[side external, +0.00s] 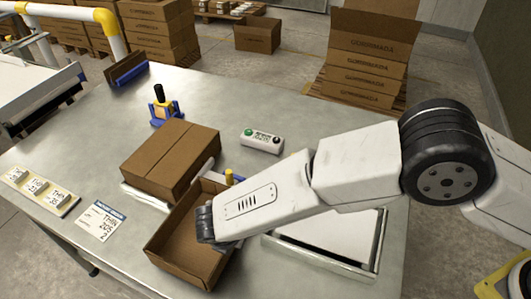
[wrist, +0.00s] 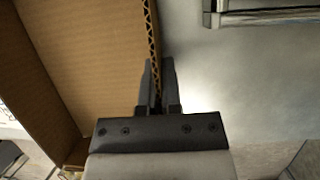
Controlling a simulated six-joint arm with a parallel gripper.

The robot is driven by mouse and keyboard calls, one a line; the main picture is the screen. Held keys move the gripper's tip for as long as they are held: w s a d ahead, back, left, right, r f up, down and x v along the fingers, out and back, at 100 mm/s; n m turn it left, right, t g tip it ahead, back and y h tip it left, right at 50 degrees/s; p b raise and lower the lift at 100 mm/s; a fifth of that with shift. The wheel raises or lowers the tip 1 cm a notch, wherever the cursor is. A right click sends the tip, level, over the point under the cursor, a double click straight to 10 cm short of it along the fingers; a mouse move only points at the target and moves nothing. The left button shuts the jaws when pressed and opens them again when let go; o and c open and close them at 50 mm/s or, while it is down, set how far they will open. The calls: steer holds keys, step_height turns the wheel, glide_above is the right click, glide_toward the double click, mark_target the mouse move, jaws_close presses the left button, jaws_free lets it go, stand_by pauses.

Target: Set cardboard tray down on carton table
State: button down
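The open brown cardboard tray (side external: 178,252) is near the front edge of the grey metal table (side external: 85,160). In the wrist view, the tray (wrist: 95,50) fills the upper left, with its corrugated wall edge running down between my fingers. My gripper (wrist: 160,75) is closed on that wall, one finger on each side. I cannot tell whether the tray's underside touches the table.
A closed brown carton (side external: 170,160) lies just behind the tray. A white-topped scale-like unit (side external: 335,240) is to the right, under my arm. A button box (side external: 262,141), a blue stamp holder (side external: 163,108), a label card (side external: 101,221) and a strip of tags (side external: 38,192) lie around.

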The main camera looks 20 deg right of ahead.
steer(key=shift+f, duration=0.75)
steer(key=c, duration=0.7)
jaws_free()
steer(key=shift+c, duration=0.2)
steer(key=shift+r, duration=0.1)
steer(key=v, duration=0.7)
steer(key=shift+r, duration=0.25)
steer(key=shift+s+a, duration=0.1)
